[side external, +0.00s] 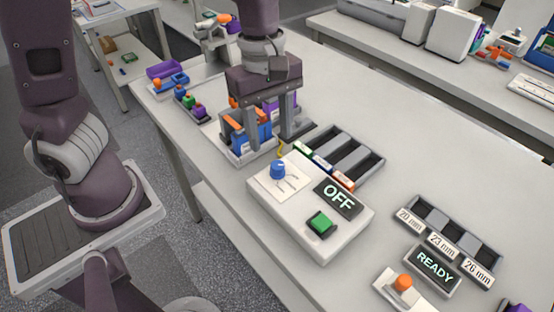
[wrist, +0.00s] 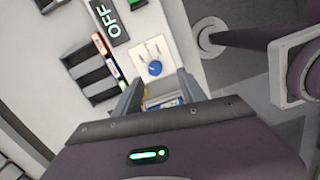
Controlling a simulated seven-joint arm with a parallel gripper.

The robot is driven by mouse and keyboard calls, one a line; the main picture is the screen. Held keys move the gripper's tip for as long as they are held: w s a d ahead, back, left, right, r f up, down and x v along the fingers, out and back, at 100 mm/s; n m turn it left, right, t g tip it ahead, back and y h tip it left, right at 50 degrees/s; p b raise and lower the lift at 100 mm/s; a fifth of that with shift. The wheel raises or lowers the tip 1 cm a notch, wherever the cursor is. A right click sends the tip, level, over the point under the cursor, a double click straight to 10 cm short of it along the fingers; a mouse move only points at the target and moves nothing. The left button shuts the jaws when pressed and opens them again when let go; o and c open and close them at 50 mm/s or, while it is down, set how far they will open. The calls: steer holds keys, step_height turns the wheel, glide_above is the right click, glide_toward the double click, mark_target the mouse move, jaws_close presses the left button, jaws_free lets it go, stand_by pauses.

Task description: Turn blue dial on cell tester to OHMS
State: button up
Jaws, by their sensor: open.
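The blue dial (side external: 278,170) stands on a white plate at the back left corner of the white cell tester (side external: 262,204). In the wrist view the dial (wrist: 155,68) shows a white pointer line; the labels around it are too small to read. The tester's display (side external: 338,200) reads OFF, and a green button (side external: 320,222) is in front of it. My gripper (side external: 268,142) is open and empty, pointing down above the table behind the dial and apart from it. In the wrist view its fingers (wrist: 158,88) reach toward the dial.
Behind the tester is a tray with dark slots (side external: 345,152). A bin of blue and orange items (side external: 240,138) stands close to my fingers. At the right are a slotted sorter with a READY display (side external: 436,264) and an orange knob (side external: 404,282).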

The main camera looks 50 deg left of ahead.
mark_target(277, 164)
steer(key=shift+w+d+f+n+y, duration=0.1)
steer(key=shift+w+f+n+y, duration=0.15)
steer(key=shift+w+f+n, duration=0.25)
steer(key=shift+w+f+n+y, duration=0.25)
steer(key=shift+f+n, duration=0.25)
steer(key=shift+f, duration=0.2)
step_height(277, 164, down, 7)
steer(key=shift+r, duration=0.1)
jaws_close()
